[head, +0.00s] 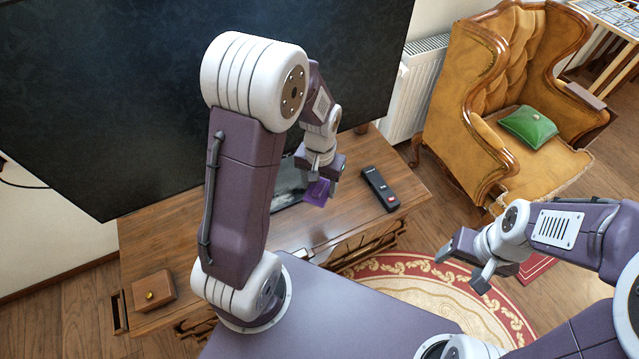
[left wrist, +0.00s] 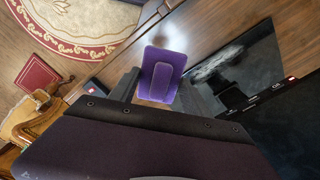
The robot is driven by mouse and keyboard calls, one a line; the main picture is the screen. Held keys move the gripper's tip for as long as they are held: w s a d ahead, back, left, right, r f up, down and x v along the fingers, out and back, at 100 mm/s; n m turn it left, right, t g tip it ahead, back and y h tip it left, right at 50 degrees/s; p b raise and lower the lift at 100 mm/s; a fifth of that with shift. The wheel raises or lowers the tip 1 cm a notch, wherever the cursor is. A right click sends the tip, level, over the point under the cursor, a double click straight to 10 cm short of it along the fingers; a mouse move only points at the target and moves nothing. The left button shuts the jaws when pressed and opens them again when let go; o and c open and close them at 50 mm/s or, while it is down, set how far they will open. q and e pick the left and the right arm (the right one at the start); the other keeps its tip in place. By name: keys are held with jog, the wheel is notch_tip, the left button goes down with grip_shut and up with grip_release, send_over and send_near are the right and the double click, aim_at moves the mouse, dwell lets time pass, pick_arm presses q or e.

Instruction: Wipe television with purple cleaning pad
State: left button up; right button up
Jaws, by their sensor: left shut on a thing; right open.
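The television (head: 120,110) is a large dark screen standing on the wooden cabinet at the back left. Its dark surface also shows at the right of the left wrist view (left wrist: 292,128). My left gripper (head: 322,182) is shut on the purple cleaning pad (head: 318,193), above the cabinet top and in front of the screen's lower right part. The pad shows between the fingers in the left wrist view (left wrist: 161,72). My right gripper (head: 470,262) is open and empty, over the floor by the rug.
The wooden cabinet (head: 160,235) holds a black remote (head: 380,188) and a small brown box (head: 154,291). A yellow armchair (head: 480,110) with a green cushion (head: 528,127) stands at the right, beside a white radiator (head: 416,85). A round rug (head: 440,285) lies on the floor.

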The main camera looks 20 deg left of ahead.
pick_arm(q)
jog(key=shift+s, duration=0.1)
jog(key=shift+n+y, duration=0.4)
jog(key=shift+y, duration=0.2)
jog(key=shift+s+a+n+y, duration=0.15)
jog(key=shift+s+n+y, duration=0.25)
jog(key=shift+s+n, duration=0.1)
jog(key=s+a+r+n+g+y, duration=0.3)
jog(key=s+a+y, duration=0.1)
jog(key=s+a, duration=0.6)
jog(key=w+a+r+m+y+p, duration=0.1)
jog(key=w+a+r+y+p, duration=0.1)
jog(key=a+r, duration=0.45)
jog(key=w+r+m+t+y+p, duration=0.1)
jog(key=w+r+m+t+y, duration=0.4)
jog(key=w, duration=0.4)
jog(key=w+d+m+t+p, duration=0.3)
jog(key=w+d+m+t, duration=0.3)
jog(key=d+t, duration=0.3)
jog(key=shift+w+d+r+m+t+y, duration=0.35)
jog(key=shift+d+m, duration=0.25)
jog(key=shift+d, duration=0.55)
